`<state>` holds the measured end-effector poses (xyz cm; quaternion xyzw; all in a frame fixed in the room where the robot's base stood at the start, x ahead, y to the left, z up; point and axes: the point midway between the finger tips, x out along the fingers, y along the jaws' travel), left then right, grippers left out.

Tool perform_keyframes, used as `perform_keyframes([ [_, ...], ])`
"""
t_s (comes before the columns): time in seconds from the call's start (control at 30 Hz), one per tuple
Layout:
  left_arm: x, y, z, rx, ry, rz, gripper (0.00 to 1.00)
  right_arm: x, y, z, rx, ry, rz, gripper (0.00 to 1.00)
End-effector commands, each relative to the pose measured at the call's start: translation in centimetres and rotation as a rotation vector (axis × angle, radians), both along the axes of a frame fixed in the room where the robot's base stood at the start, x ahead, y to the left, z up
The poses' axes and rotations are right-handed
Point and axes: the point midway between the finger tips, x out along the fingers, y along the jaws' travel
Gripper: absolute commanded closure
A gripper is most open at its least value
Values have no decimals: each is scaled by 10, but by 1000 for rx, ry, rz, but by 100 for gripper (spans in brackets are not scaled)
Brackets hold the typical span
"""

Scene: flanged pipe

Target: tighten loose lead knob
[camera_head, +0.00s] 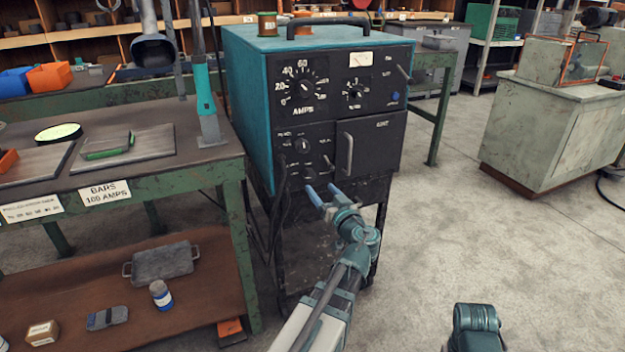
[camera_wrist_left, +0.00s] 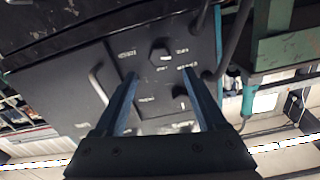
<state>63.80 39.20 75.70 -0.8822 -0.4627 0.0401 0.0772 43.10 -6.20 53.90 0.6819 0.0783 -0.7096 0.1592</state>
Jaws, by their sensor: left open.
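A teal welding machine (camera_head: 250,95) with a black front panel stands on a dark stand. Its lower left panel carries a round dial (camera_head: 302,146) and small knobs low down (camera_head: 309,176). Which knob is the loose lead knob I cannot tell. My left gripper (camera_head: 321,187) is open and empty in front of the panel's lower edge. In the left wrist view, its two blue fingers (camera_wrist_left: 159,80) stand apart, with the panel upside down behind them. A dark angular knob (camera_wrist_left: 160,53) shows between and beyond the fingertips, apart from them.
A handle (camera_head: 347,155) sticks out of the panel door to the right. Dark cables (camera_head: 277,215) hang at the machine's left side. A green workbench (camera_head: 150,176) stands close on the left. The floor to the right is free.

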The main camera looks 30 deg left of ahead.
Motion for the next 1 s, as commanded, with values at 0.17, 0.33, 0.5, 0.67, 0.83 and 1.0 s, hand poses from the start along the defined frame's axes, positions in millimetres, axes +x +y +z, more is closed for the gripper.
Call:
perform_keyframes([
  [0.17,23,30,0,0,0,2,27,0,0,0,0,0,0,50],
  [0.33,35,48,0,0,0,1,27,0,0,0,0,0,0,50],
  [0.5,40,57,0,0,0,-1,27,0,0,0,0,0,0,50],
  [0.67,41,59,0,0,0,-1,27,0,0,0,0,0,0,50],
  [0.83,41,59,0,0,0,-1,27,0,0,0,0,0,0,50],
  [1.0,41,59,0,0,0,-1,54,0,0,0,0,0,0,50],
])
